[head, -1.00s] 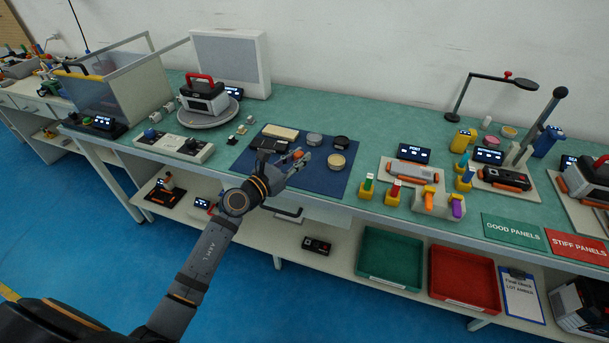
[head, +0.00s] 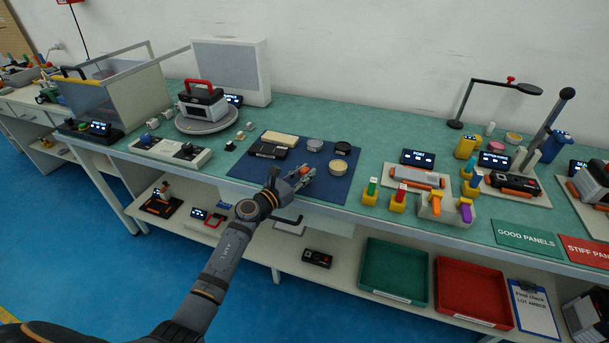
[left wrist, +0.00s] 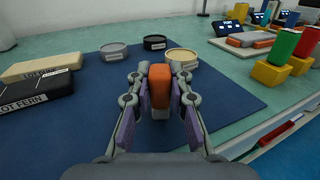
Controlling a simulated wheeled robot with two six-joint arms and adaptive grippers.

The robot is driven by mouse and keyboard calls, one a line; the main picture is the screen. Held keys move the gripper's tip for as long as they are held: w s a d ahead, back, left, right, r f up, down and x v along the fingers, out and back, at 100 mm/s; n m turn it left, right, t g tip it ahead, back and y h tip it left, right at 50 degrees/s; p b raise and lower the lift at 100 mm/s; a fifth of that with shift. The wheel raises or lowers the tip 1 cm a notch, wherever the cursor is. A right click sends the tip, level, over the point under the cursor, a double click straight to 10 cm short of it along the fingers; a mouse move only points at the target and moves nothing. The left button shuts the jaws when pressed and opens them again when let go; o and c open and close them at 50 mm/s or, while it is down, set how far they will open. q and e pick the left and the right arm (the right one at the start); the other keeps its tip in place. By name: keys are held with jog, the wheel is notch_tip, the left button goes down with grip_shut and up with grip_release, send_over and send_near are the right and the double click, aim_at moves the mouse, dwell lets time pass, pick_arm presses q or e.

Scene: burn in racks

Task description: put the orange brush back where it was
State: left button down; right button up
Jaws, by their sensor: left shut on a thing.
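My left gripper (head: 304,173) is over the blue mat (head: 240,170), near its front edge. The fingers also show in that view, in front of the round tins. I cannot tell how high the brush is above the mat. A white block (head: 430,212) on the right holds an orange handle (head: 436,202) and a purple handle (head: 465,211). My right gripper is not in view.
On the mat are a black box (head: 268,151), a cream box (head: 280,139), a grey tin (head: 315,145), a black tin (head: 342,149) and a cream-topped tin (head: 340,166). Yellow stands with green (head: 372,187) and red (head: 401,192) pieces stand to the right. The mat's front right is clear.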

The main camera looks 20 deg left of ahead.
pick_arm(q)
jog(key=shift+f, duration=0.15)
jog(key=c, duration=1.2)
grip_release()
jog(key=shift+r, duration=0.25)
jog(key=b+v, duration=0.2)
jog(key=v, duration=1)
jog(key=shift+f, duration=0.1)
jog(key=shift+a, duration=0.1)
